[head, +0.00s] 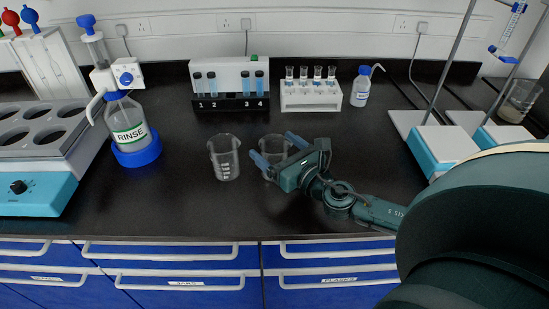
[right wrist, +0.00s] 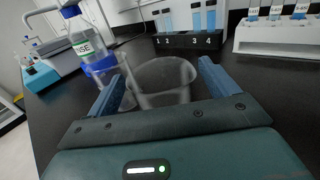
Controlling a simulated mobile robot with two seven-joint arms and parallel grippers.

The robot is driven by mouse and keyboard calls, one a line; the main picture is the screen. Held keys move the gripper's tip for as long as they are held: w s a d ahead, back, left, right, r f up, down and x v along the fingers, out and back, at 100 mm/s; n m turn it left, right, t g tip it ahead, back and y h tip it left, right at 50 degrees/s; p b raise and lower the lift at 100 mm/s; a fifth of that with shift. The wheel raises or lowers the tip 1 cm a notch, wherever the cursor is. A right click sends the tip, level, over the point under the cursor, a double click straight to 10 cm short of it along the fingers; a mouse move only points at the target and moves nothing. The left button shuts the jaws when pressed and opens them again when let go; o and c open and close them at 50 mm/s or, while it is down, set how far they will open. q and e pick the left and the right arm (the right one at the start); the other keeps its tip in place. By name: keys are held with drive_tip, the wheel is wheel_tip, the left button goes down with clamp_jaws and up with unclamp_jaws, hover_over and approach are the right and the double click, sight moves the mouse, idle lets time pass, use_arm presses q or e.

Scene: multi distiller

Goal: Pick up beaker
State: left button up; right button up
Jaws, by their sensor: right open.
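Two clear glass beakers stand upright on the black bench. The left beaker (head: 224,158) stands free in the head view, and it shows behind the left finger in the right wrist view (right wrist: 112,82). The right beaker (head: 272,146) is partly hidden by my right gripper (head: 275,149) in the head view. In the right wrist view the right beaker (right wrist: 163,76) is between the two blue fingers of my right gripper (right wrist: 158,82). The gripper is open, with a gap visible beside the right finger. My left gripper is not in view.
A RINSE bottle (head: 127,122) on a blue base stands left. A numbered tube rack (head: 229,103), a white vial rack (head: 311,96) and a small bottle (head: 360,88) stand behind. Stands with blue-white bases (head: 442,146) are right. The bench front edge is close.

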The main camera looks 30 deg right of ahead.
drive_tip(key=shift+w+a, duration=0.15)
drive_tip(key=shift+w, duration=1.2)
drive_tip(key=c, duration=1.1)
